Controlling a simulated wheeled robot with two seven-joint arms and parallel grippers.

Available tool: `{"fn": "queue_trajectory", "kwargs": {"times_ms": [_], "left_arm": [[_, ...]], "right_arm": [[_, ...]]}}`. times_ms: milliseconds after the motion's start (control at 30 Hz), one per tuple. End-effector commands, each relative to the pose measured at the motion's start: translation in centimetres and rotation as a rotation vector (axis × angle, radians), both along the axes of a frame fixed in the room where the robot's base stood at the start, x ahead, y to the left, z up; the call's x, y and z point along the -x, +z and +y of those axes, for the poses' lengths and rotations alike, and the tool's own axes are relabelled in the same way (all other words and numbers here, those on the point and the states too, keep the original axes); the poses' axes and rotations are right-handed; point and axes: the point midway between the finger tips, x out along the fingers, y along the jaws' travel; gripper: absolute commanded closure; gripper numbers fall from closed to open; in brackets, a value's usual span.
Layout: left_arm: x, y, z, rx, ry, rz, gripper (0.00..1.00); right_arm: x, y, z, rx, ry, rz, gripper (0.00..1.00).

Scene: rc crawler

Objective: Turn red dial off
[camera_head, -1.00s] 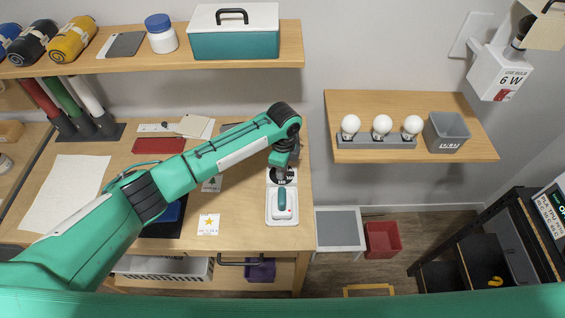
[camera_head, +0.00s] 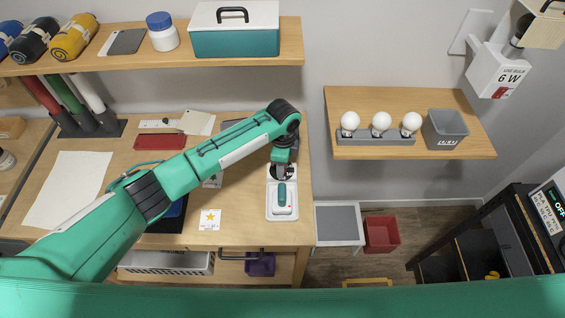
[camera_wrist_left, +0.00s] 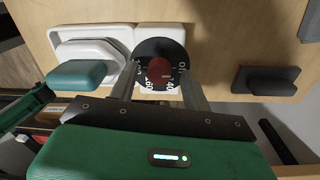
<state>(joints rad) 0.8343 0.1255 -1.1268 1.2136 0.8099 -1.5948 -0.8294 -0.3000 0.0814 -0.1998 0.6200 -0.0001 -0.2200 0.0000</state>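The red dial (camera_wrist_left: 160,70) is a round red knob on a black disc with white markings, set in a white base. In the head view the black disc (camera_head: 291,172) shows only in part beneath my left gripper (camera_head: 281,173). In the left wrist view, my left gripper (camera_wrist_left: 160,72) has one finger on each side of the red knob, with gaps between knob and fingers. It is open. The knob's setting is too small to read. My right gripper is not in view.
A teal-handled tool (camera_head: 282,193) lies on a white holder (camera_head: 272,213) just in front of the dial. A dark block (camera_wrist_left: 266,80) lies to the right in the left wrist view. A shelf with bulbs (camera_head: 381,122) stands right of the workbench (camera_head: 240,225).

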Motion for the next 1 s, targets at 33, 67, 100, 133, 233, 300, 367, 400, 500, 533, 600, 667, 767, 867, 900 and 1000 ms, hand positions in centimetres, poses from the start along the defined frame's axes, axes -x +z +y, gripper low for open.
{"fn": "queue_trajectory", "kwargs": {"times_ms": [33,67,100,133,233,300,367,400,500,533,600,667,767,867,900,1000], "left_arm": [[0.0,0.0,0.0,0.0,0.0,0.001,0.52],[0.0,0.0,0.0,0.0,-0.001,0.001,0.52],[0.1,-0.1,0.0,0.0,-0.001,0.001,0.52],[0.1,-0.1,0.0,0.0,-0.001,0.001,0.52],[0.1,-0.1,0.0,0.0,-0.001,0.001,0.52],[0.0,0.1,0.0,0.0,-0.002,0.001,0.52],[0.0,0.6,0.0,0.0,-0.002,0.0,0.52],[-0.1,1.0,0.0,0.001,-0.002,-0.001,0.52],[-0.2,2.7,-0.1,0.002,-0.002,-0.003,0.52],[-0.2,3.4,-0.1,0.003,-0.002,-0.004,0.52],[-0.3,5.0,-0.1,0.003,-0.004,-0.004,0.52],[-0.3,6.4,-0.1,0.003,-0.002,-0.005,0.52],[-0.4,8.7,-0.1,0.002,-0.003,-0.005,0.52],[-0.5,10.7,-0.1,0.002,-0.002,-0.003,0.52],[-0.5,11.3,-0.1,0.002,-0.002,-0.003,0.52],[-0.6,12.6,-0.1,0.001,0.0,-0.001,0.52]], "right_arm": [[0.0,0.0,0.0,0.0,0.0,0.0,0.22],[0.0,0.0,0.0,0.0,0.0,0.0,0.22],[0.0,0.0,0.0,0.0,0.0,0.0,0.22],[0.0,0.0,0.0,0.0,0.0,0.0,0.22],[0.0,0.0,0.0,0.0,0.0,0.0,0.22],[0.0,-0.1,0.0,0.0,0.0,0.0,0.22],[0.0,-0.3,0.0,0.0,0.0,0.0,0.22],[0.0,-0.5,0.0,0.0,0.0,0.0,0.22],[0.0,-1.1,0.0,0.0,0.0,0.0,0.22],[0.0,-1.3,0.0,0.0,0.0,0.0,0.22],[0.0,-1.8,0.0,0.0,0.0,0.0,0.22],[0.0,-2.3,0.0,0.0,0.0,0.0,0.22],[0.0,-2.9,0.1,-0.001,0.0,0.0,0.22],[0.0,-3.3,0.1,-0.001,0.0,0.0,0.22],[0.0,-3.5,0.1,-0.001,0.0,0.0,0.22],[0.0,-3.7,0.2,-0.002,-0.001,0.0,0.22]]}}
